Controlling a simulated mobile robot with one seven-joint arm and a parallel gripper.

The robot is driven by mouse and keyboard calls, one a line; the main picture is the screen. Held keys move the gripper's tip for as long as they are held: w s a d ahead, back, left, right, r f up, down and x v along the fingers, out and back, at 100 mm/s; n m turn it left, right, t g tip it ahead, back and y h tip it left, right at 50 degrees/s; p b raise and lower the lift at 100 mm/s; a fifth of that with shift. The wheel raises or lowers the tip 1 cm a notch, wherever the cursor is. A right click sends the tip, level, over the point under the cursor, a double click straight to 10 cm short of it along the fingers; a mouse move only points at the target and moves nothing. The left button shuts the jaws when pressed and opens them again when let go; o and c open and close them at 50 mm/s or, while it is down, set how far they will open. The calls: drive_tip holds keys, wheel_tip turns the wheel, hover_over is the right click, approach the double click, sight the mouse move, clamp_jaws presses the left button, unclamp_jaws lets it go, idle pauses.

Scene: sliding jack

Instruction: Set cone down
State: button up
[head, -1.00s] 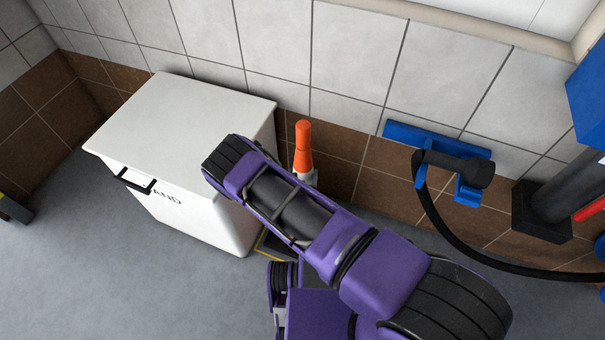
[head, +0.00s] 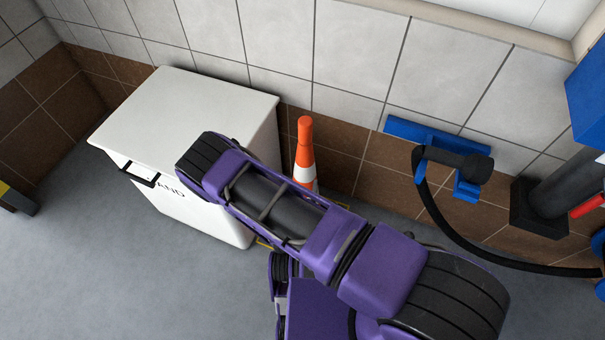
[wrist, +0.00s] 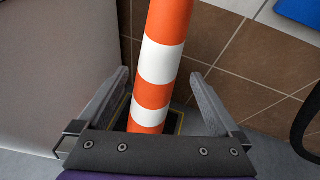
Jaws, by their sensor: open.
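The orange cone with white bands (head: 305,153) stands upright by the tiled wall, just right of the white bin; my arm hides its lower part in the head view. In the wrist view the cone (wrist: 161,62) rises between the two fingers of my gripper (wrist: 160,77). The fingers are spread, with a visible gap on each side of the cone. The cone's base is hidden behind the gripper body. My gripper itself is hidden behind my arm in the head view.
The white sand bin (head: 190,110) with a black handle stands close left of the cone. A yellow-edged dark floor marking (wrist: 180,122) shows around the cone's foot. A blue wall bracket (head: 437,135) with a black hose is to the right. Open grey floor lies at front left.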

drive_tip(key=v, duration=0.2)
drive_tip(key=shift+s+r, duration=0.1)
drive_tip(key=shift+s, duration=0.2)
drive_tip(key=shift+w, duration=0.1)
